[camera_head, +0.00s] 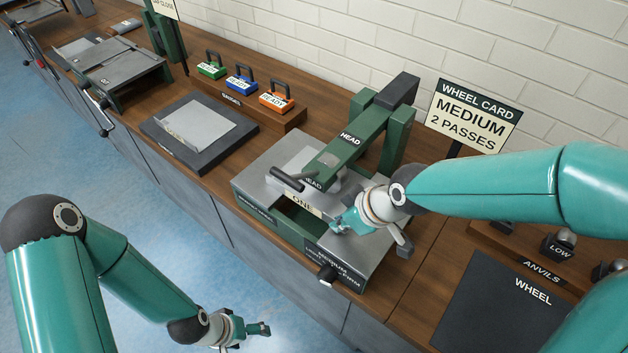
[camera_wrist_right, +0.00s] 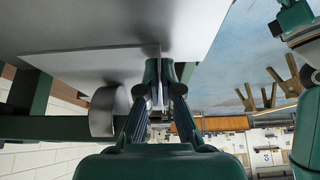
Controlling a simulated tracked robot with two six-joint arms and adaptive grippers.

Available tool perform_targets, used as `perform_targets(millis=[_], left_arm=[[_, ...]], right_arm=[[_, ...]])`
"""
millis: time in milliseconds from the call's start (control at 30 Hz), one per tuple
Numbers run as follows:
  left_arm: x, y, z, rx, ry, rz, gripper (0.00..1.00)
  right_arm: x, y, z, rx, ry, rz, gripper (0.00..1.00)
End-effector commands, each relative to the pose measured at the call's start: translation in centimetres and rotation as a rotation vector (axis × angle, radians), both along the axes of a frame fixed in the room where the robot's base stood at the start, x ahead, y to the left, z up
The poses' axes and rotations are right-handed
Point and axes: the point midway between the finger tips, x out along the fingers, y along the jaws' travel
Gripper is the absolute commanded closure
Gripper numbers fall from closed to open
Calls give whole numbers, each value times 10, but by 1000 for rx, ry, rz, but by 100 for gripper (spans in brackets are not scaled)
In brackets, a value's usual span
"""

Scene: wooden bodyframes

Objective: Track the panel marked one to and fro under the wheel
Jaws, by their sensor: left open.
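The panel marked one (camera_head: 288,156) is a grey sheet lying across the green wheel machine, under its arm marked HEAD (camera_head: 350,139). Its ONE label (camera_head: 303,203) faces front. The wheel (camera_wrist_right: 104,112) is a silver roller close beside the sheet in the right wrist view; in the head view it is mostly hidden. My right gripper (camera_head: 347,222) is at the panel's near right edge. In the right wrist view its fingers (camera_wrist_right: 166,85) are shut on a thin downturned edge of the panel (camera_wrist_right: 90,68). My left gripper (camera_head: 257,328) is open and empty, low over the blue floor.
A card (camera_head: 473,117) behind the machine reads MEDIUM, 2 PASSES. A black handle (camera_head: 287,180) sticks out in front of the head. A WHEEL mat (camera_head: 478,305) lies at right, near the anvils.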

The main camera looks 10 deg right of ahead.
Motion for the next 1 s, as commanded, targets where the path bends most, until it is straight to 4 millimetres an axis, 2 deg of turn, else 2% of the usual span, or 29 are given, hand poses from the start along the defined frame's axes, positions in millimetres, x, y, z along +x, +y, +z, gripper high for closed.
perform_targets(millis=[1000], left_arm=[[0, 0, -11, 0, 0, 0, 22]], right_arm=[[-32, -32, 0, 0, 0, -1, 100]])
